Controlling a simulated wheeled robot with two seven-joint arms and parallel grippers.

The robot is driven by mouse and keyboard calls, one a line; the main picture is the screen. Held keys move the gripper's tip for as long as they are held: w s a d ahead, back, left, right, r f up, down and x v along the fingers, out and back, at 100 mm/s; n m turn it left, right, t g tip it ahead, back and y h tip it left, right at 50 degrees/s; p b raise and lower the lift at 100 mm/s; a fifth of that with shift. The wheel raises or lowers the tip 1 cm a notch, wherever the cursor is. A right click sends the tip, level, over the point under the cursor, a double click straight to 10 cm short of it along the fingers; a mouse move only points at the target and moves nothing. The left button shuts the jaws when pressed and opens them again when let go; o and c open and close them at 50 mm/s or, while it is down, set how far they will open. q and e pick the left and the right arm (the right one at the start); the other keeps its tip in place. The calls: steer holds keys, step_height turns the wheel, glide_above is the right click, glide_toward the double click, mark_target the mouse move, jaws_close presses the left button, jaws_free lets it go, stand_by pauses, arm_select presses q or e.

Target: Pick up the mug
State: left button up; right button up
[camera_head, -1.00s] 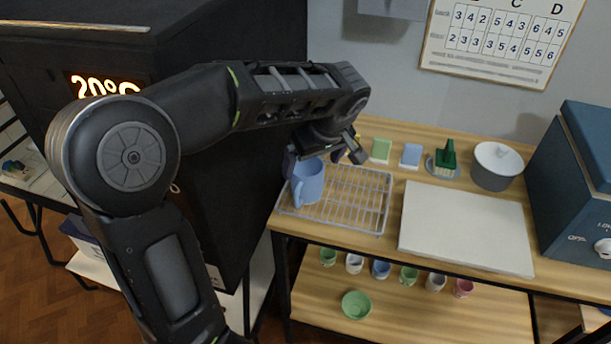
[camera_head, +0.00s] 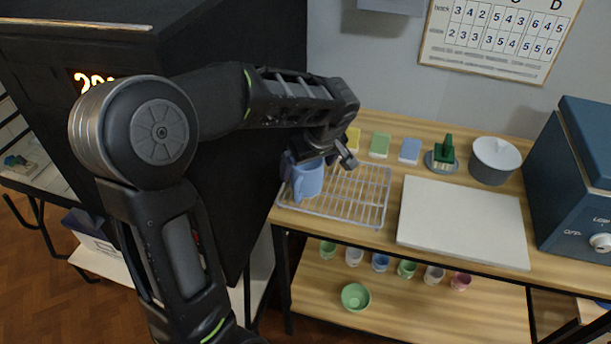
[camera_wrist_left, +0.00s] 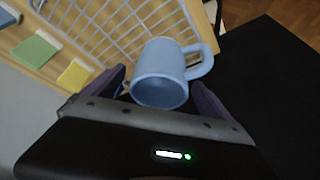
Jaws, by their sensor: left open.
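The blue mug (camera_head: 308,181) stands on the left part of the wire rack (camera_head: 362,207), with its handle towards the front left in the head view. In the left wrist view the mug (camera_wrist_left: 160,76) lies between the two fingers, its handle to the upper right. My left gripper (camera_head: 318,163) is open at the mug, with a finger on either side of it. I cannot tell whether the fingers touch it. The gripper also shows in the left wrist view (camera_wrist_left: 158,92). My right gripper is not in view.
A white board (camera_head: 462,222) lies to the right. The black kiln (camera_head: 245,200) stands close on the left. Small cups and a green bowl (camera_head: 355,297) sit on the shelf below.

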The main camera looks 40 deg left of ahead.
arm_select(q)
steer(key=x, duration=0.3)
steer(key=shift+a+f, duration=0.1)
steer(key=shift+f, duration=0.05)
steer(key=shift+c, duration=0.5)
steer(key=c, duration=1.6)
